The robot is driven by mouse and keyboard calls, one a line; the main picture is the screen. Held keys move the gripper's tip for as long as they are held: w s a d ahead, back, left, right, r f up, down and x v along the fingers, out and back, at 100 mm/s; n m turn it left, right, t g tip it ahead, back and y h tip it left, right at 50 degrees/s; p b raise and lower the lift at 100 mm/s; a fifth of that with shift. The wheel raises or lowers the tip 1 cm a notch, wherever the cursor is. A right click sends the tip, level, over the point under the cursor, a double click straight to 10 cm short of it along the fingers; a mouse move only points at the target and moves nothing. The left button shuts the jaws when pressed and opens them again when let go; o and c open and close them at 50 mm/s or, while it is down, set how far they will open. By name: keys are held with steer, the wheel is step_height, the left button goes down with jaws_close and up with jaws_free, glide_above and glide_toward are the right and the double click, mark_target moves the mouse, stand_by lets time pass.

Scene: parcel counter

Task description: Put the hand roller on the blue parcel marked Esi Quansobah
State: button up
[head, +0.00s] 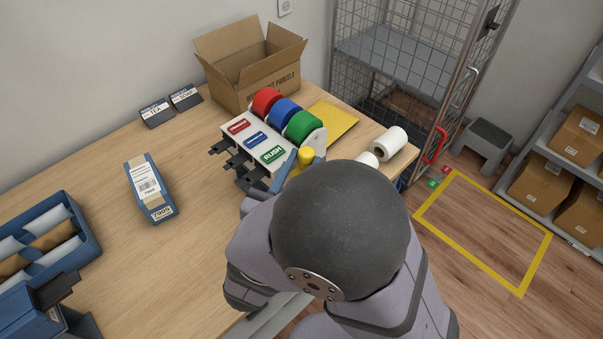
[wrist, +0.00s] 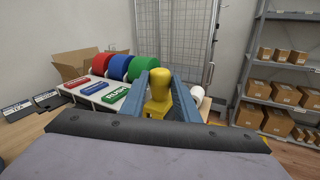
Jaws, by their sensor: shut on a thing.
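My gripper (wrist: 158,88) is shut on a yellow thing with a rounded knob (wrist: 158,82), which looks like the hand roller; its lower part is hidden. In the head view its yellow top (head: 306,155) shows beside the tape dispenser, with a blue-grey finger next to it and my arm covering much of the rest. A blue parcel (head: 150,190) with a tan band and a white label lies on the counter, left of the dispenser and apart from my gripper. The name on its label is too small to read.
A white dispenser (head: 238,140) with red, blue and green rolls stands left of my gripper. An open carton (head: 240,75) is behind it. White rolls (head: 390,143) lie at the right edge. A blue tray (head: 75,235) sits far left. Bare counter surrounds the parcel.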

steer(key=shift+r, duration=0.6)
